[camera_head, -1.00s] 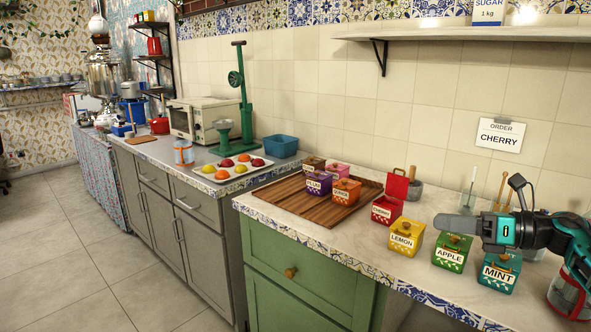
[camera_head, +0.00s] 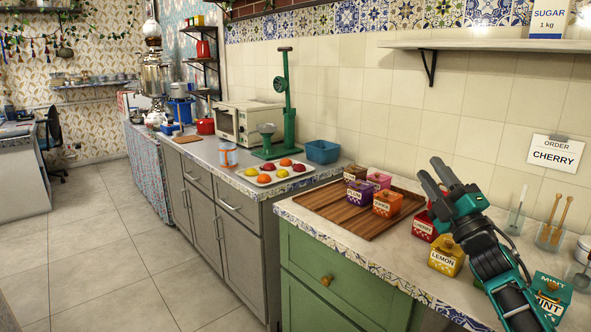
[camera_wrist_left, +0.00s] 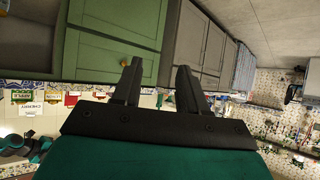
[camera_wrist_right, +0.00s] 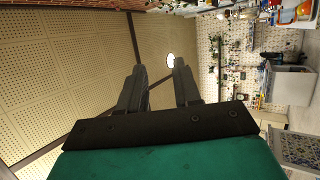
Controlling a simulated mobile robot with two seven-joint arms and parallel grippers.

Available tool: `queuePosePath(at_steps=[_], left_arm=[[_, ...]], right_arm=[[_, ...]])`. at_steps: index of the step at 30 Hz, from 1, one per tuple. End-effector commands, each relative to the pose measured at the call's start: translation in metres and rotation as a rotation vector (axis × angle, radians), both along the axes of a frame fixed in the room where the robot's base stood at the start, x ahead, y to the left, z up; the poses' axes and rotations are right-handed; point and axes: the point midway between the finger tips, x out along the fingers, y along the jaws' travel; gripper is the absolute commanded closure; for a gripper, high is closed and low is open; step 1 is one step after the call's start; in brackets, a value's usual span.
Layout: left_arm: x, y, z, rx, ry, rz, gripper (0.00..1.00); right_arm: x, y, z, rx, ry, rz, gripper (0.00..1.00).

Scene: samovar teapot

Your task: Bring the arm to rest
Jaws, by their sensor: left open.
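My right gripper (camera_head: 432,168) is raised above the counter, its fingers pointing up and to the left. It is empty, with a gap between its fingers in the right wrist view (camera_wrist_right: 159,70). It stands in front of the red cherry box (camera_head: 422,230), which it partly hides. The yellow lemon box (camera_head: 445,262) is beside my right arm. The green mint box (camera_head: 546,297) is at the lower right. My left gripper (camera_wrist_left: 158,70) shows only in its wrist view, where it is open and empty; the picture there lies upside down.
A wooden tray (camera_head: 330,215) carries several small boxes. Farther left are a white tray (camera_head: 262,179) of coloured balls, a blue bin (camera_head: 322,152) and a green press (camera_head: 289,118). A shelf (camera_head: 490,45) and an order card (camera_head: 554,154) are on the wall. The floor (camera_head: 120,270) at left is clear.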

Motion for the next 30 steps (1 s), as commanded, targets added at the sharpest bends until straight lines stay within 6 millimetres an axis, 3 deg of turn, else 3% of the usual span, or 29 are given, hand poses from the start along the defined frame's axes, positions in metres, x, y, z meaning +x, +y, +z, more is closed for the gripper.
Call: queuePosePath(at_steps=[3, 6, 14, 15, 23, 26, 30], left_arm=[[-0.002, 0.003, -0.005, 0.005, 0.004, 0.004, 0.57], [-0.004, 0.005, -0.009, 0.009, 0.012, 0.007, 0.57], [-0.005, 0.009, -0.010, 0.013, 0.004, 0.014, 0.57], [-0.005, 0.009, -0.011, 0.012, 0.004, 0.014, 0.57], [-0.006, 0.008, -0.011, 0.012, 0.007, 0.014, 0.57], [-0.006, 0.008, -0.011, 0.012, 0.009, 0.013, 0.57], [-0.006, 0.007, -0.012, 0.012, 0.012, 0.011, 0.57]], right_arm=[[0.019, -0.034, -0.021, 0.308, 0.196, -0.039, 0.67], [0.028, -0.052, -0.044, 0.525, 0.333, -0.063, 0.67], [0.032, -0.070, -0.109, 0.970, 0.629, -0.113, 0.67], [0.023, -0.061, -0.129, 0.958, 0.653, -0.111, 0.67], [-0.041, -0.014, -0.229, 0.960, 0.814, -0.103, 0.67], [-0.080, 0.006, -0.271, 0.972, 0.892, -0.101, 0.67], [-0.149, 0.038, -0.327, 1.003, 1.014, -0.102, 0.67]])
